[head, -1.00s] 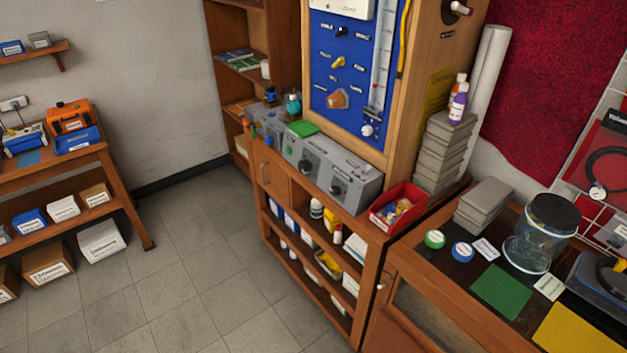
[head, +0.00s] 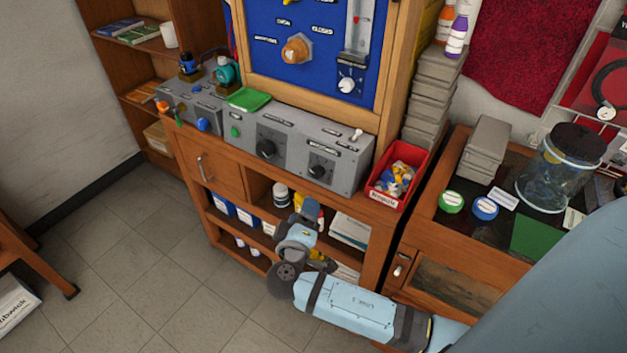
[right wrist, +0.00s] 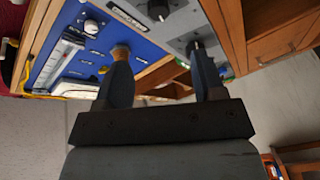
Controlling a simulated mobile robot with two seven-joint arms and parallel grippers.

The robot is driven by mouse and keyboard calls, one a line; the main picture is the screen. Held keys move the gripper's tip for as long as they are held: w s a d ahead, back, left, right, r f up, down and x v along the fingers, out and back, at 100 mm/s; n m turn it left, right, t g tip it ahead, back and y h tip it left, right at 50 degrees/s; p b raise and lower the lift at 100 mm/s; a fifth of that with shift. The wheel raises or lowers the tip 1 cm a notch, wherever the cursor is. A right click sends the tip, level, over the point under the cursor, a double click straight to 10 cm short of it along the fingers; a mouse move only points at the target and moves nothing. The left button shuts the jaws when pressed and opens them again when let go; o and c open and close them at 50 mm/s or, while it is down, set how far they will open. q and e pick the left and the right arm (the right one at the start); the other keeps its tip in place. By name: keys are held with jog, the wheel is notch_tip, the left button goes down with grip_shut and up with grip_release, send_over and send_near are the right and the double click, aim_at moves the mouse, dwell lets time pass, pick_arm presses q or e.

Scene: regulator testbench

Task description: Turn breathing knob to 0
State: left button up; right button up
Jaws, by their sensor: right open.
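Two black dial knobs sit on the fronts of the grey control boxes in the head view: a left knob (head: 266,149) and a right knob (head: 317,170). Their labels are too small to read, so I cannot tell which is the breathing knob. Two dark knobs also show in the right wrist view, one at the top (right wrist: 158,10) and one lower (right wrist: 193,47). My right gripper (head: 306,212) is below and in front of the boxes, apart from the knobs. In the right wrist view its fingers (right wrist: 160,78) are spread and empty. My left gripper is out of view.
A blue panel (head: 265,50) with an orange knob (head: 296,50) stands above the boxes. Shelves with bottles (head: 281,194) are below.

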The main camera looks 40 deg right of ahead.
aim_at(315, 174)
jog(key=p+x, duration=0.1)
jog(key=x, duration=1.1)
jog(key=shift+d, duration=0.25)
jog(key=c, duration=0.9)
